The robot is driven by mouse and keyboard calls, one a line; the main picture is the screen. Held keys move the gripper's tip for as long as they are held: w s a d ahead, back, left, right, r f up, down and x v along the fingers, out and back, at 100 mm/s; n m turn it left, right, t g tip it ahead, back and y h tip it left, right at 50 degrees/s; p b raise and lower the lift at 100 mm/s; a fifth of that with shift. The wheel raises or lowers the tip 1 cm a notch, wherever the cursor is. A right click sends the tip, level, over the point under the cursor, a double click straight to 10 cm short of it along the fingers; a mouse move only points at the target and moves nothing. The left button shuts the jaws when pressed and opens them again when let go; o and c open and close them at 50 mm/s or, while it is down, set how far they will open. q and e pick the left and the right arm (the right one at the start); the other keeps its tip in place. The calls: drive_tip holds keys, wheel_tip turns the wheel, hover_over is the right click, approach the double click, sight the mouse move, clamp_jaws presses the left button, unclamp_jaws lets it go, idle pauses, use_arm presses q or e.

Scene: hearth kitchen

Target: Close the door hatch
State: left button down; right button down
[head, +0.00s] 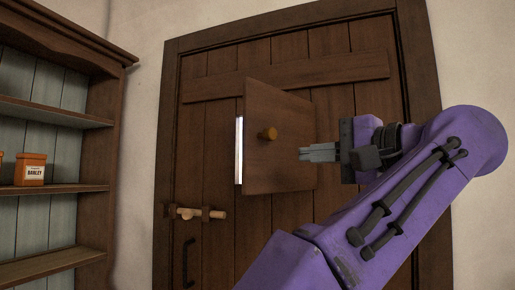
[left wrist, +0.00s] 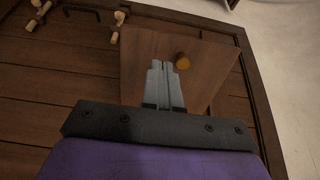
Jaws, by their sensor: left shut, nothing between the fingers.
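A bright strip of the opening (head: 239,150) shows along that edge. My right gripper is out of view.
A wooden bolt latch (head: 195,213) and a dark door handle (head: 188,262) are on the door below the hatch. A shelf unit (head: 95,150) with an orange labelled jar (head: 31,170) stands at the left. The space in front of the door's left side is clear.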

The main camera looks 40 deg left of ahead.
use_arm(q)
approach(249, 160)
drive_tip(key=a, duration=0.3)
drive_tip(key=w+a+p, duration=0.1)
drive_tip(key=a, duration=0.2)
drive_tip(key=shift+w+a, duration=0.15)
drive_tip(key=shift+a, duration=0.25)
